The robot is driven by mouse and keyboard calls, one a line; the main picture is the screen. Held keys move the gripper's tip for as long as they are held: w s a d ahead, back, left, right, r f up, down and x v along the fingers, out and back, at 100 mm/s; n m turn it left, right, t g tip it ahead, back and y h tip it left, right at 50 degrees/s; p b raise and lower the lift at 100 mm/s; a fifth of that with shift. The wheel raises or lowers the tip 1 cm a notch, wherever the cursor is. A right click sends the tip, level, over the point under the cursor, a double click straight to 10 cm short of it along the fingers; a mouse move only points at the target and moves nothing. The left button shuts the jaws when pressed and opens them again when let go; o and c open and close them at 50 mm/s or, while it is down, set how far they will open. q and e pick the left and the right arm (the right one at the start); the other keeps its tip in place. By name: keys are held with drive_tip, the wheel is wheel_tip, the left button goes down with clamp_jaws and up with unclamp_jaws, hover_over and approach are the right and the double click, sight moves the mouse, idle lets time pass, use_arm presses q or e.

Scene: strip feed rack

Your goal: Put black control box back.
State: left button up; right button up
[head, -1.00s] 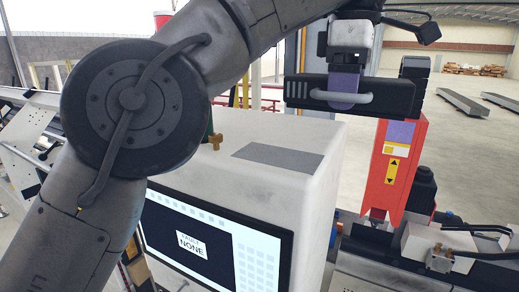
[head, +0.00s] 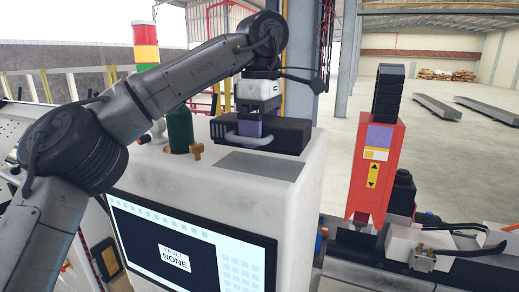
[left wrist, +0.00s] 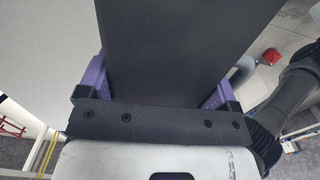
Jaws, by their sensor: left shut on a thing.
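The black control box (head: 287,137), with a grey handle on its near side, is over the back part of the white cabinet's top. I cannot tell if it touches the top or hangs just above it. My left gripper (head: 248,130), with purple fingers, is shut on it from above. In the left wrist view the box's dark face (left wrist: 180,45) fills the middle between the purple fingers (left wrist: 160,90). A dark grey pad (head: 262,164) lies bare on the cabinet top, in front of the box. My right gripper is not in view.
The white cabinet (head: 305,195) carries a screen (head: 190,245) reading "NONE". A green cylinder (head: 180,130) with a brass valve stands left of the box. A red unit (head: 375,165) stands to the right among machinery. A stack light (head: 146,45) rises behind.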

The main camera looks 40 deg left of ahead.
sight(259, 164)
use_arm(q)
drive_tip(key=shift+a+f, duration=0.2)
drive_tip(key=shift+f, duration=1.9)
drive_tip(key=shift+f, duration=0.1)
drive_tip(key=o, duration=0.9)
drive_tip(key=shift+o, duration=0.2)
drive_tip(key=shift+r, duration=3.85)
